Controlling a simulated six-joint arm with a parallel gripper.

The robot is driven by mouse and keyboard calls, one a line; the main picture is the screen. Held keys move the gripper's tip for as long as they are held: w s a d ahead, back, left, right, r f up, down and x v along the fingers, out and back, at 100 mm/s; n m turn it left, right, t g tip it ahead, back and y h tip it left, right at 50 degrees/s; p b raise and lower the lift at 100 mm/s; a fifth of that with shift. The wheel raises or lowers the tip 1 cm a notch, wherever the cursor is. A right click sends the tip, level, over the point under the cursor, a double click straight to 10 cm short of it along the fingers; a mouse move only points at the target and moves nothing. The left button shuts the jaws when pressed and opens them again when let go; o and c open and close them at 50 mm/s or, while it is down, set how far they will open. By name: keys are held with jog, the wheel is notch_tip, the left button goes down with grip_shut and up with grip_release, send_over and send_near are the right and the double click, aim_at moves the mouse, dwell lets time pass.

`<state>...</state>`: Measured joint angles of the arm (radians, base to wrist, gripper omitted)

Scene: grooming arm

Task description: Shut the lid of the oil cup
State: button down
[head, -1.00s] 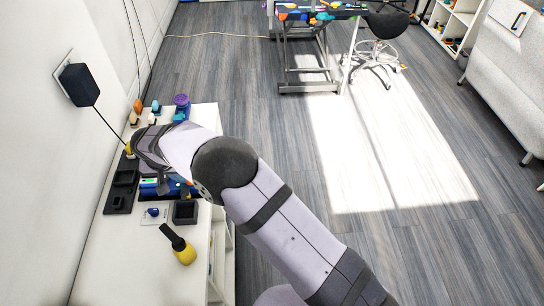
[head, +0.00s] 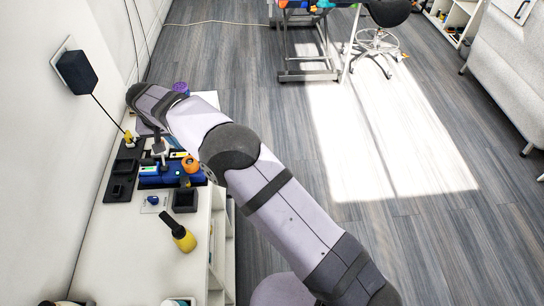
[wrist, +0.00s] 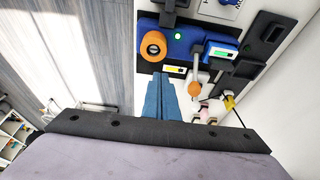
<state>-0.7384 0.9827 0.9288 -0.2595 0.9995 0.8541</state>
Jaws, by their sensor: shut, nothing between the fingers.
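An orange round cup-like part (wrist: 153,45) with a dark opening stands at the end of a blue block in the wrist view; it also shows in the head view (head: 190,163). It may be the oil cup, but I cannot clearly tell its lid. In the wrist view the fingertips appear just below the cup and left of the knob. In the head view my forearm hides the fingers.
The blue block (head: 150,181) has lit displays. Black trays (head: 119,182) lie along the wall side, and a black square box (head: 185,200) is nearer. A yellow bottle (head: 183,238) lies on the white counter (head: 140,250), which has free room around it.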

jog(key=b+v, duration=0.1)
jog(key=v, duration=0.4)
jog(key=s+d+g, duration=0.1)
jog(key=s+d, duration=0.3)
jog(key=d, duration=0.9)
jog(key=s+d+g, duration=0.1)
jog(key=s+d, duration=0.3)
jog(key=d, duration=1)
jog(key=shift+s+d+f+h, duration=0.15)
jog(key=shift+s+f+h, duration=0.05)
jog(key=shift+s+h, duration=0.1)
jog(key=shift+n, duration=0.3)
